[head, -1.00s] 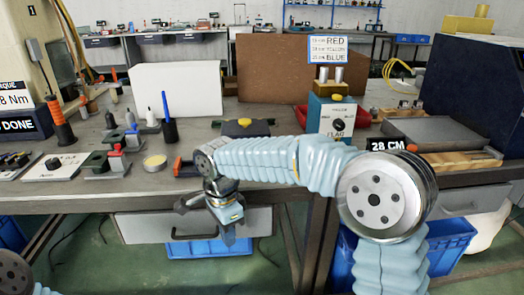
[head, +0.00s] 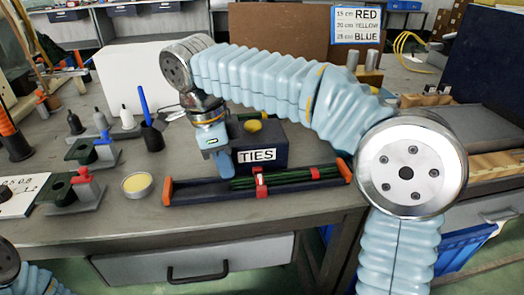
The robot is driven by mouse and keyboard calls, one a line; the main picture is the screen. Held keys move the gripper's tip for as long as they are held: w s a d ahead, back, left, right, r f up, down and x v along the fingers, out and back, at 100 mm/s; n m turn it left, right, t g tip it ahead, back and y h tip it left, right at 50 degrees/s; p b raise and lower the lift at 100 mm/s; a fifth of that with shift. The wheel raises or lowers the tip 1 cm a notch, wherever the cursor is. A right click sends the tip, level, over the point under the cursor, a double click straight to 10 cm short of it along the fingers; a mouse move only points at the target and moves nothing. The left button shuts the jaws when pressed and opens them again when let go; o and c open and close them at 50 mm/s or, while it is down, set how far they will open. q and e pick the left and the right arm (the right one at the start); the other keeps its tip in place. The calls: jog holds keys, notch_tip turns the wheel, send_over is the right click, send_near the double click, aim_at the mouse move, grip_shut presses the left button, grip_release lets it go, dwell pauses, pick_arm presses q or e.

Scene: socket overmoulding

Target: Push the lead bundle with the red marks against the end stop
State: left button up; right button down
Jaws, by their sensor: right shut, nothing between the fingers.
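The lead bundle (head: 288,179) is dark green with red marks and lies lengthwise in a long black tray (head: 205,190) near the bench's front. The tray has orange end pieces, one at the left (head: 167,192) and one at the right (head: 345,170). The bundle reaches close to the right end piece; I cannot tell whether they touch. Bare tray shows to its left. My right gripper (head: 224,168) is shut and empty, pointing down just behind the tray, near the bundle's left end. I cannot tell whether it touches the bundle. My left gripper is out of view.
A dark box labelled TIES (head: 270,141) stands right behind the tray, close to my right gripper. A round yellow tin (head: 137,186) and a dark cup with a blue pen (head: 151,135) stand to the left. A colour-length sign (head: 357,25) stands at the back.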

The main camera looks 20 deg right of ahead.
aim_at(285, 174)
jog(key=s+d, duration=0.1)
jog(key=d, duration=0.2)
jog(key=s+d, duration=0.1)
jog(key=d, duration=0.3)
jog(key=s+d, duration=0.1)
jog(key=d, duration=0.3)
jog(key=shift+d+f, duration=0.25)
jog(key=shift+f, duration=0.15)
jog(key=shift+w+f, duration=0.1)
jog(key=shift+f, duration=0.25)
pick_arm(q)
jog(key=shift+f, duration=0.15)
pick_arm(e)
jog(key=shift+f, duration=0.1)
